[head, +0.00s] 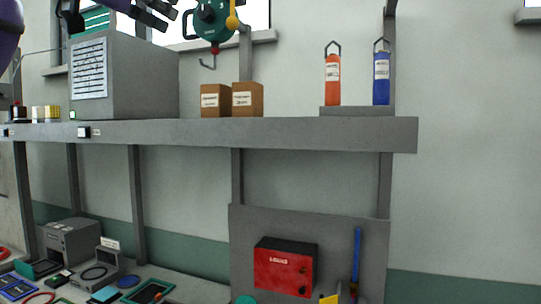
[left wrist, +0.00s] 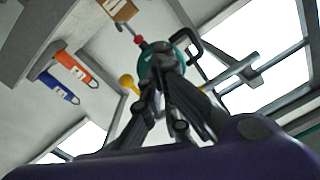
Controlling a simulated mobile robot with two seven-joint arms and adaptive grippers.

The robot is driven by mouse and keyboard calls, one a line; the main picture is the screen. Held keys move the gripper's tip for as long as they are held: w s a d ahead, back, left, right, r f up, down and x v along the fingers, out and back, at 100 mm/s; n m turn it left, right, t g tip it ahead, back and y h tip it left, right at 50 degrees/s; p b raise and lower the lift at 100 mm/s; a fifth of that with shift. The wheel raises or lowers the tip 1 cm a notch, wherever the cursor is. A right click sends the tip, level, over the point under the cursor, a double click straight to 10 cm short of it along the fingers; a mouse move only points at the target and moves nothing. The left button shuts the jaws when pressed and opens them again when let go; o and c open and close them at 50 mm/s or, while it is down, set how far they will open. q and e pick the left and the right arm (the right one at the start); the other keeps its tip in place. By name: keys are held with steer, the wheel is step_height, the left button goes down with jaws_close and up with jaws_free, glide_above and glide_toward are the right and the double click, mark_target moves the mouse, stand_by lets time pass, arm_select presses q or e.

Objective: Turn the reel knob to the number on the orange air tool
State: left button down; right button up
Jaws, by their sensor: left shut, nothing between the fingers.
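The teal reel (head: 208,20) hangs at the top of the head view, with a red stop and a grey hook below it. A yellow knob-like part (head: 232,22) shows on its right side. The reel (left wrist: 148,68) and yellow part (left wrist: 128,82) also show in the left wrist view. The orange air tool (head: 332,80) stands upright on the shelf; its label is too small to read. It shows tilted in the left wrist view (left wrist: 72,67). My left gripper (head: 160,14) is shut and empty, left of the reel in the head view; its fingers (left wrist: 168,78) partly cover the reel in the wrist view.
A blue air tool (head: 381,80) stands beside the orange one. Two brown boxes (head: 248,100) and a grey cabinet (head: 135,78) stand on the long shelf (head: 300,133). A red box (head: 285,268) hangs on the panel below.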

mark_target(206, 14)
arm_select(q)
steer(key=shift+m+h, duration=0.5)
steer(key=shift+m, duration=0.2)
steer(key=x, duration=0.3)
steer(key=d+x, duration=0.1)
steer(key=x, duration=0.3)
steer(key=shift+s+d, duration=0.15)
steer(key=shift+d, duration=0.05)
steer(key=shift+a, duration=0.1)
steer(key=shift+r, duration=0.3)
